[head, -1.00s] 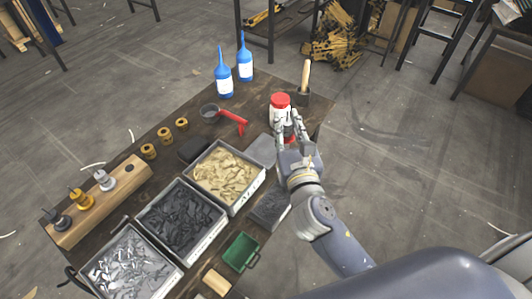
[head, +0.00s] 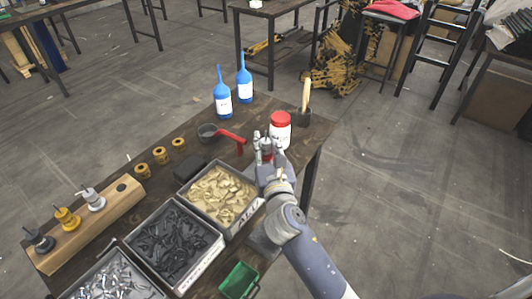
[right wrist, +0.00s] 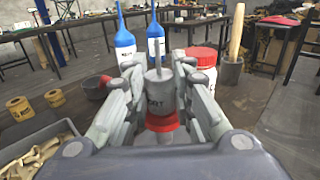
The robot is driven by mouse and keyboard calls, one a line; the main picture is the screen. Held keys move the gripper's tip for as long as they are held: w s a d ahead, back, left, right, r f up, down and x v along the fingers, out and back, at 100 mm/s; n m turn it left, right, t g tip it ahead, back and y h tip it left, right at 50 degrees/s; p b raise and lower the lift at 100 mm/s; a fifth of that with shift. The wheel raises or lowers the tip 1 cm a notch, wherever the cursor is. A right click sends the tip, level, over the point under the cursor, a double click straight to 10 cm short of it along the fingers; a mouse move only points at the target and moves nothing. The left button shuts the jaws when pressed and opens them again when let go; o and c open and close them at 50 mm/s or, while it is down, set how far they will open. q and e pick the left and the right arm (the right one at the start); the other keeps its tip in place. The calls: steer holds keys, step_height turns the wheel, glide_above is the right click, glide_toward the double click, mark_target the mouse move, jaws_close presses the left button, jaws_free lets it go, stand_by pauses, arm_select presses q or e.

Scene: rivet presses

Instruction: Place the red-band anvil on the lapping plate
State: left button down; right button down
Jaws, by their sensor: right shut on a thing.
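My right gripper (head: 265,146) is shut on the red-band anvil (right wrist: 159,92), a grey cylinder with a thin pin on top and a red band low down. It is upright between the fingers in the right wrist view. In the head view the fingers mostly cover it. A grey flat slab, perhaps the lapping plate (head: 247,167), shows in part beside the bin of tan pieces, largely hidden by my gripper. My left gripper is not in view.
A white jar with a red lid (head: 280,131) stands just beyond my gripper. Nearby are a dark cup with a red handle (head: 207,132), two blue bottles (head: 223,102) and a brush pot (head: 303,117). Parts bins (head: 176,240) and a wooden block (head: 88,224) with other anvils are to the left.

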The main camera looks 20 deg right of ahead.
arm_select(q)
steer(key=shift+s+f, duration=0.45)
arm_select(e)
steer(key=shift+f, duration=0.85)
steer(key=shift+f, duration=0.15)
steer(key=c, duration=1.4)
jaws_free()
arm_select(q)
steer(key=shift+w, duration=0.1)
